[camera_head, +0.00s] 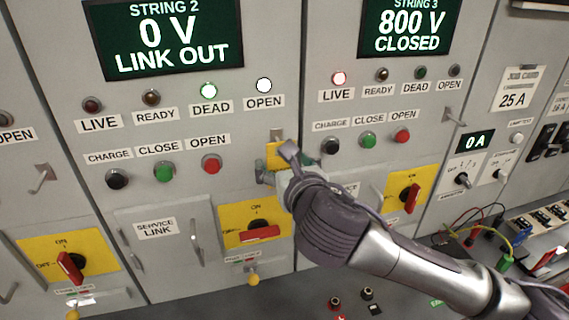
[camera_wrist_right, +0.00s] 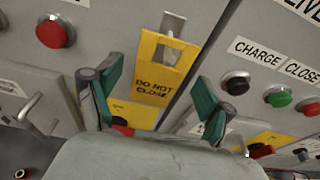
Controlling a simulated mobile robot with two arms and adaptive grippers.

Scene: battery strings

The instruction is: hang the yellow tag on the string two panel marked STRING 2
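The yellow tag (camera_wrist_right: 155,82), marked DO NOT CLOSE, is upright against the string two panel in the right wrist view. A metal hook (camera_wrist_right: 173,24) meets its top edge, and the tag appears to hang from it by its slot. In the head view the tag (camera_head: 274,155) shows just below the hook (camera_head: 277,134), right of the red button. The STRING 2 display (camera_head: 165,36) reads 0 V LINK OUT. My right gripper (camera_wrist_right: 159,72) is open, its teal fingers apart on either side of the tag with gaps visible. My left gripper is not in view.
The string three panel with its display (camera_head: 408,28) stands to the right. The string two red button (camera_head: 211,164) and a red rotary handle (camera_head: 260,233) are close to my right gripper. A service link door (camera_head: 155,228) with a handle is lower left.

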